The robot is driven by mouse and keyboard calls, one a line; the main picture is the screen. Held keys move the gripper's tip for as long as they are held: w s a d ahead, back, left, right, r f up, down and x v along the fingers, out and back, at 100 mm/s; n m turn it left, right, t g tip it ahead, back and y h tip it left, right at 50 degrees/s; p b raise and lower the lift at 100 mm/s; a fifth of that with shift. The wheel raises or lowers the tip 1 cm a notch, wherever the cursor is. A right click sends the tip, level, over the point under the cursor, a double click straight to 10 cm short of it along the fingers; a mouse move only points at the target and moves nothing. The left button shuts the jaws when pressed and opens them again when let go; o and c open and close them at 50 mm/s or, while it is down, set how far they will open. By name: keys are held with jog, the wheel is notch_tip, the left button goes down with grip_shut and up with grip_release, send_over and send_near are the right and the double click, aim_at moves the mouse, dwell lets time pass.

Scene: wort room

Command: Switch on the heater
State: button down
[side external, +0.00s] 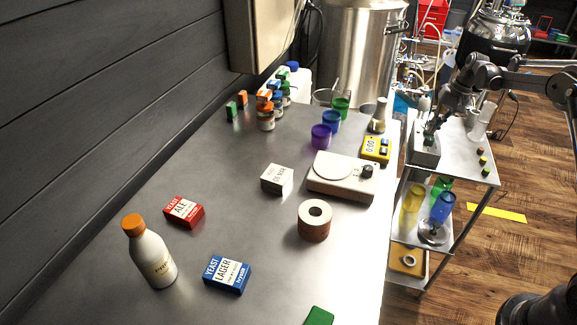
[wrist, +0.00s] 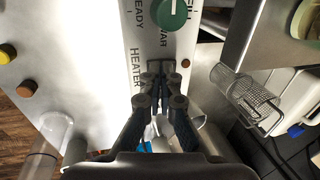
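The heater control is a pale box (side external: 426,152) on the top of a steel cart at the right of the side external view. Its face (wrist: 150,40) fills the upper middle of the wrist view, with the printed words HEATER and READY and other words cut off. A round green knob (wrist: 172,12) sits on this face; the frame's top edge cuts it. My gripper (wrist: 158,68) lies over the panel just short of the knob, not touching it in this view. Its fingertips look closed together with nothing between them. In the side external view my gripper (side external: 433,122) hangs over the box.
Small yellow and brown pieces (wrist: 26,89) stand on the cart top. A glass cylinder (wrist: 48,135) is beside the box. A steel bench (side external: 240,190) holds yeast boxes, cups and a white scale (side external: 342,187). A large steel vessel (side external: 355,50) stands behind.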

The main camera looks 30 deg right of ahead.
jog(key=shift+s+d, duration=0.15)
jog(key=v, duration=1.4)
jog(key=shift+s+d, duration=0.3)
jog(key=shift+f, duration=0.1)
jog(key=shift+w+a+r+t+y, duration=0.3)
jog(key=shift+w+a, duration=0.1)
jog(key=shift+a, duration=0.15)
jog(key=shift+f, duration=0.15)
jog(key=x, duration=1.4)
